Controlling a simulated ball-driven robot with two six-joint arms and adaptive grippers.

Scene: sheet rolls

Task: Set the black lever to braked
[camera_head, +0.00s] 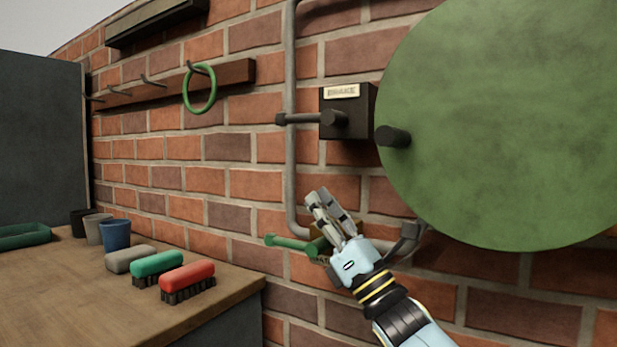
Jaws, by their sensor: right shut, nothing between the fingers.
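The black lever (300,119) sticks out to the left, about level, from a dark box (361,112) on the brick wall. A pale label (342,91) on the box seems to read "BRAKE". My right gripper (325,197) is below the lever and apart from it, pointing up and to the left. Its fingers are shut with nothing between them. My left gripper is not in view.
A large green disc (500,120) with a black knob (394,137) fills the right. A green-handled fitting (290,243) is beside my right gripper. A grey pipe (290,170) runs down the wall. Brushes (187,278) and cups (115,235) stand on the wooden bench (60,290).

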